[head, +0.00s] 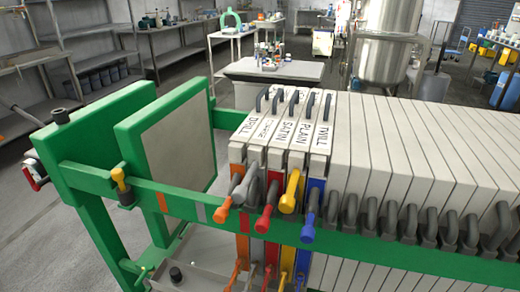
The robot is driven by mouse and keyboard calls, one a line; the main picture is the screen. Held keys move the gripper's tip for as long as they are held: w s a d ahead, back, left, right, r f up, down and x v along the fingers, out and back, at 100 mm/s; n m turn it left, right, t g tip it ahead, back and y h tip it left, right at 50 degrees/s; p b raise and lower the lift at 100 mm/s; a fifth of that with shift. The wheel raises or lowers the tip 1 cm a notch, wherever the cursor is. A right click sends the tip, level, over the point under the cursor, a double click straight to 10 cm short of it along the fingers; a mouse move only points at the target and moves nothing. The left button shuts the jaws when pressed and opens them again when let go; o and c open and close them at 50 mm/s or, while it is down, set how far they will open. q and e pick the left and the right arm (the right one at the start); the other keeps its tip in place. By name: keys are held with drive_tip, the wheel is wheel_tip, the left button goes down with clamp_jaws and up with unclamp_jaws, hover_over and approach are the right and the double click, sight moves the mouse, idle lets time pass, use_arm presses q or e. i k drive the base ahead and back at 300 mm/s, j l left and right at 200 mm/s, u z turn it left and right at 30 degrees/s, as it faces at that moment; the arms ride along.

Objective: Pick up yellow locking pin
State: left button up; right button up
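The yellow locking pin (120,179) stands upright at the left part of the green front rail (180,204). Its rounded yellow head is on top, and its lower end goes into a dark socket (126,198) on the rail. No gripper touches it. Neither of my grippers shows in the head view.
Right of the pin, orange, grey, red, yellow and blue handles (267,218) stick out in front of labelled white plates (283,135). A green-framed pressing plate (178,140) stands behind the pin. A grey tray (205,262) lies below the rail. Open floor (40,225) is at left.

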sight(118, 174)
drive_tip(key=j+z, duration=0.2)
drive_tip(key=z, duration=0.25)
drive_tip(key=i+j+z, duration=0.1)
drive_tip(key=z, duration=0.4)
drive_tip(key=j+z, duration=0.25)
drive_tip(key=j, duration=0.2)
drive_tip(key=k+j+z, duration=0.25)
drive_tip(key=j, duration=0.2)
drive_tip(key=k+j, duration=0.1)
drive_tip(key=j, duration=0.35)
drive_tip(key=j+z, duration=0.1)
drive_tip(key=j, duration=0.35)
drive_tip(key=k+j, duration=0.15)
drive_tip(key=j, duration=0.3)
drive_tip(key=k+j+z, duration=0.1)
drive_tip(key=j, duration=0.35)
